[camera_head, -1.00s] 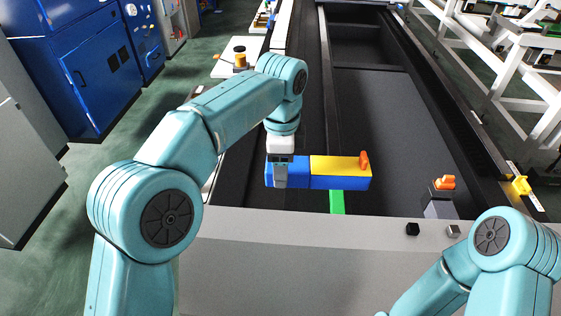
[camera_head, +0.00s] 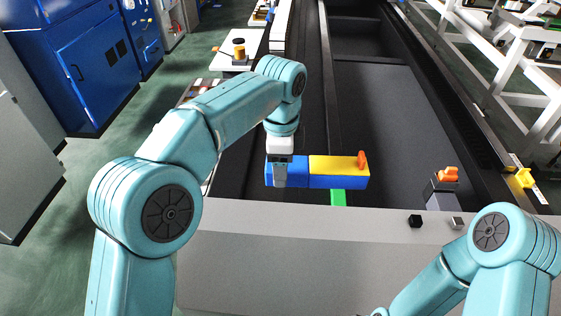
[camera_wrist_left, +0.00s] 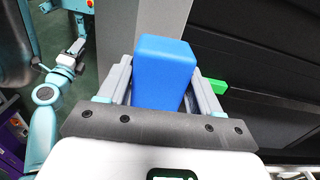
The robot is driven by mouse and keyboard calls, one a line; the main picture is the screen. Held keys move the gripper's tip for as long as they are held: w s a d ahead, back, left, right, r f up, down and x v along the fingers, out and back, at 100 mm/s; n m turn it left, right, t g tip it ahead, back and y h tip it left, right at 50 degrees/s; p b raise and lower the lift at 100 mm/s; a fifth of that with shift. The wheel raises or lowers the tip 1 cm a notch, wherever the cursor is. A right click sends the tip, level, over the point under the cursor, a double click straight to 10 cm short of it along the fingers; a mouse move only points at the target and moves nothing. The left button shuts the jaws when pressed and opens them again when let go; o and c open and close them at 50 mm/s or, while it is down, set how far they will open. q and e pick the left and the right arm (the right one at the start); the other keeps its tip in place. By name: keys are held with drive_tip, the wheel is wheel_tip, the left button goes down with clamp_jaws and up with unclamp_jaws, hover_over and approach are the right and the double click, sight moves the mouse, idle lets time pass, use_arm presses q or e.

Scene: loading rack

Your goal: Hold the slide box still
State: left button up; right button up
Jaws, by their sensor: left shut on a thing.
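The slide box (camera_head: 335,182) is a long blue box with a yellow top panel and an orange knob (camera_head: 361,160) at its right end. It lies crosswise on the dark rack bed in the head view. My left gripper (camera_head: 281,180) points down and is shut on the blue left end of the box. In the left wrist view the blue end (camera_wrist_left: 164,70) stands between the two fingers. My right arm shows at the lower right of the head view, but its gripper is out of frame.
A green block (camera_head: 338,197) shows just in front of the box. An orange-topped grey block (camera_head: 442,190) stands to the right. Two small cubes, one black (camera_head: 415,221) and one grey (camera_head: 457,223), lie on the grey front ledge (camera_head: 290,250). The bed behind the box is clear.

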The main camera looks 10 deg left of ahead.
sight(280, 218)
use_arm(q)
drive_tip(key=shift+w+a+f+b, duration=0.15)
drive_tip(key=shift+w+f+b, duration=0.15)
drive_tip(key=shift+f, duration=0.4)
drive_tip(key=shift+s+f+b, duration=0.25)
drive_tip(key=shift+f+b, duration=0.1)
drive_tip(key=shift+f, duration=0.05)
drive_tip(key=shift+w+f+b, duration=0.2)
drive_tip(key=shift+f+b, duration=0.1)
drive_tip(key=shift+f, duration=0.3)
drive_tip(key=shift+s+f+b, duration=0.15)
drive_tip(key=shift+f+b, duration=0.15)
drive_tip(key=shift+f, duration=0.1)
drive_tip(key=shift+f+b, duration=0.3)
drive_tip(key=shift+f, duration=0.3)
drive_tip(key=shift+f+b, duration=3.5)
drive_tip(key=shift+f, duration=2.25)
